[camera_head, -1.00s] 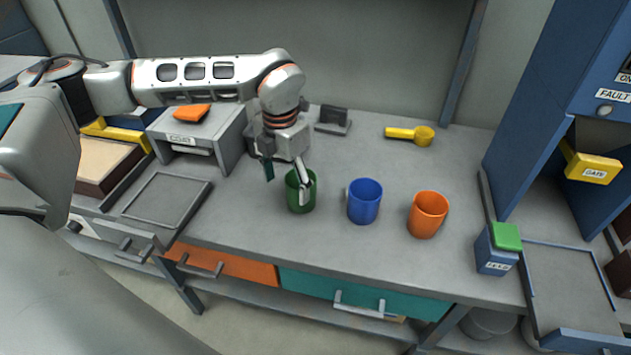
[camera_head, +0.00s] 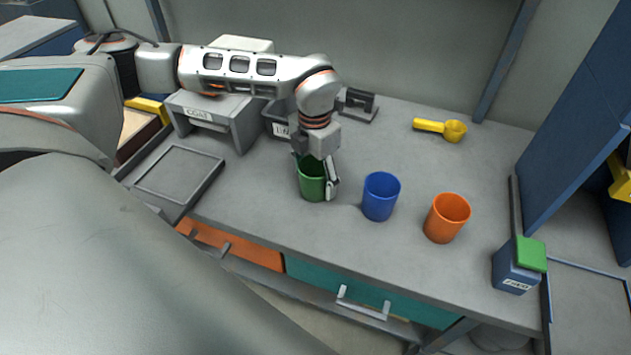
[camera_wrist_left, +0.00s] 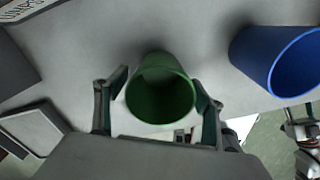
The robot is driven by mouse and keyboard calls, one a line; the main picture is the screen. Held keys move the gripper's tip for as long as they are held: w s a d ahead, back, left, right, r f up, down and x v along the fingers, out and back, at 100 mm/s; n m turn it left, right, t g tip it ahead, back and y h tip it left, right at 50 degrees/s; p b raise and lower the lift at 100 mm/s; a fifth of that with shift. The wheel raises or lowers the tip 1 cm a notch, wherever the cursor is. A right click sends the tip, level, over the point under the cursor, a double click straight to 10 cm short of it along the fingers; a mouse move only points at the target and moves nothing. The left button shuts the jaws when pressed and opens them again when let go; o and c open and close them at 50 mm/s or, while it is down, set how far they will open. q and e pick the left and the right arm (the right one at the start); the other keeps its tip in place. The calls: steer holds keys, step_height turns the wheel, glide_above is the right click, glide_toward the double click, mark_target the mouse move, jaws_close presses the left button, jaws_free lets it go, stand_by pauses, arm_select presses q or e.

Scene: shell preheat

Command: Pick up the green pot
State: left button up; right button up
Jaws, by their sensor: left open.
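The green pot (camera_head: 312,184) stands upright on the grey workbench, left of the blue pot. My left gripper (camera_head: 316,180) points down at it and is open, with one finger on the pot's right side in the head view. In the left wrist view the green pot (camera_wrist_left: 161,92) sits between the two spread fingers of the left gripper (camera_wrist_left: 158,108). I cannot tell whether the fingers touch it. The gripper hides part of the pot's rim in the head view.
A blue pot (camera_head: 381,197) and an orange pot (camera_head: 446,218) stand to the right. A yellow scoop (camera_head: 441,129) lies behind them. A stand labelled COAT (camera_head: 217,122) and a flat tray (camera_head: 180,174) are on the left. A blue box with a green top (camera_head: 518,266) is at the right.

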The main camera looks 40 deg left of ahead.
arm_select(q)
steer(key=shift+w+f, duration=0.1)
steer(key=shift+f, duration=0.8)
steer(key=c, duration=1.3)
steer(key=shift+o, duration=0.2)
steer(key=shift+r, duration=0.1)
arm_select(e)
steer(key=shift+w+d+r, duration=0.1)
steer(key=shift+w+d, duration=0.05)
steer(key=shift+w, duration=0.25)
steer(key=shift+s, duration=0.1)
